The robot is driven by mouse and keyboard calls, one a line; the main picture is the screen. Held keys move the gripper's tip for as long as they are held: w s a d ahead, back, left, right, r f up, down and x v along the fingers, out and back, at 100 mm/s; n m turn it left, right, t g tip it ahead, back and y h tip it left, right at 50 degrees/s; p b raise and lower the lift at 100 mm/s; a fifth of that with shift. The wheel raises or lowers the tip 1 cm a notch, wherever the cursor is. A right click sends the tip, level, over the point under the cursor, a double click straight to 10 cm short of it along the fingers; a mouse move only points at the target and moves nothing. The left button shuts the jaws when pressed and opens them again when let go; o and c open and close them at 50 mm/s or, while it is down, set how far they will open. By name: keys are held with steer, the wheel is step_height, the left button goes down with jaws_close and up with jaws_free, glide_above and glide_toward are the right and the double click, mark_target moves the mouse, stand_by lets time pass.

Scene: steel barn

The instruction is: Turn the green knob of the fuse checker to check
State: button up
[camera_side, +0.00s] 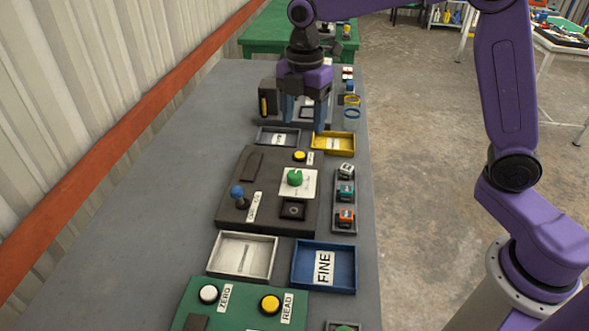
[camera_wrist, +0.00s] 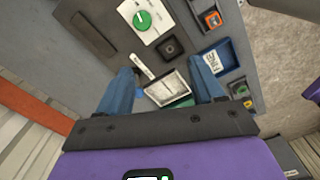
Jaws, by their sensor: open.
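The fuse checker (camera_side: 232,211) is a dark flat box on the grey bench, in the middle of the side view. Its green knob (camera_side: 295,177) sits on a white dial plate; in the wrist view the knob (camera_wrist: 142,20) is near the top, with a pale mark on it. The dial's lettering is too small to read. A black square socket (camera_side: 293,209) is beside the plate. My gripper (camera_side: 304,110) is open and empty, above the bench beyond the checker and apart from the knob. In the wrist view its blue fingers (camera_wrist: 165,78) stand wide apart.
A blue-topped lever (camera_side: 237,192) and a yellow button (camera_side: 299,156) rise from the checker. A yellow tray (camera_side: 347,150) and grey tray lie beyond it, a white tray (camera_side: 210,262) and blue tray (camera_side: 351,283) nearer. A rack of coloured blocks (camera_side: 345,198) is right.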

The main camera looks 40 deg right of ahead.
mark_target(295, 174)
steer(key=shift+n, duration=0.6)
steer(key=w+f, duration=0.1)
steer(key=f, duration=0.5)
steer(key=w+f, duration=0.1)
steer(key=f, duration=0.5)
steer(key=w+d+f, duration=0.1)
steer(key=w+f, duration=0.1)
steer(key=f, duration=0.3)
steer(key=shift+f, duration=0.4)
steer(key=c, duration=1.1)
